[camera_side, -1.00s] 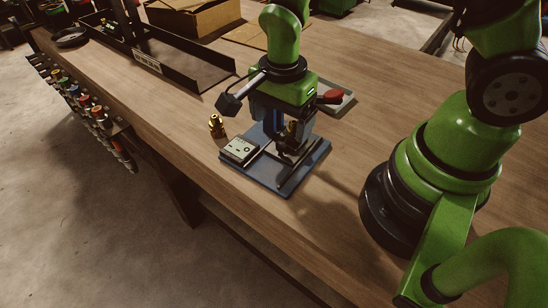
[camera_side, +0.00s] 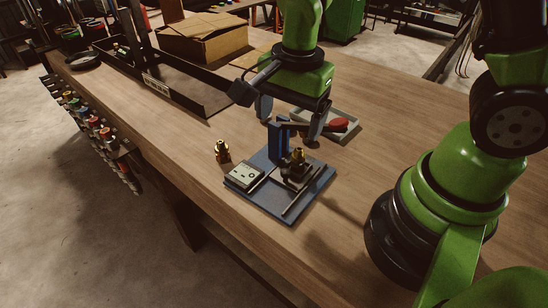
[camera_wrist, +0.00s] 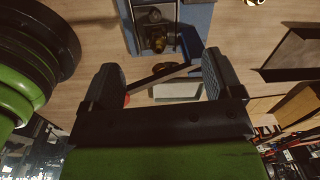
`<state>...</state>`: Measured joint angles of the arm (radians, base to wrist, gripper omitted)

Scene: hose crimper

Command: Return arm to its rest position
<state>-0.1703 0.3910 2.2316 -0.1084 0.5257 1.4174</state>
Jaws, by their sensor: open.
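The hose crimper stands on a blue base plate (camera_side: 261,203), with an upright blue post (camera_side: 278,142) and a lever ending in a red grip (camera_side: 338,125). A brass fitting (camera_side: 298,156) stands upright in the dark holder on the plate. It also shows in the wrist view (camera_wrist: 158,43). My gripper (camera_side: 291,119) is above and behind the post, pointing down. In the wrist view its fingers (camera_wrist: 163,80) are wide apart, with nothing held. The lever bar (camera_wrist: 160,76) shows between the fingers, below them; I cannot tell the exact clearance.
A second brass fitting (camera_side: 222,151) stands on the table left of the plate. A grey display unit (camera_side: 243,176) sits on the plate's left part. A pale tray (camera_side: 346,116) lies behind the lever. A black labelled tray (camera_side: 190,88) and cardboard box (camera_side: 205,40) are further back. The table's right side is mostly clear.

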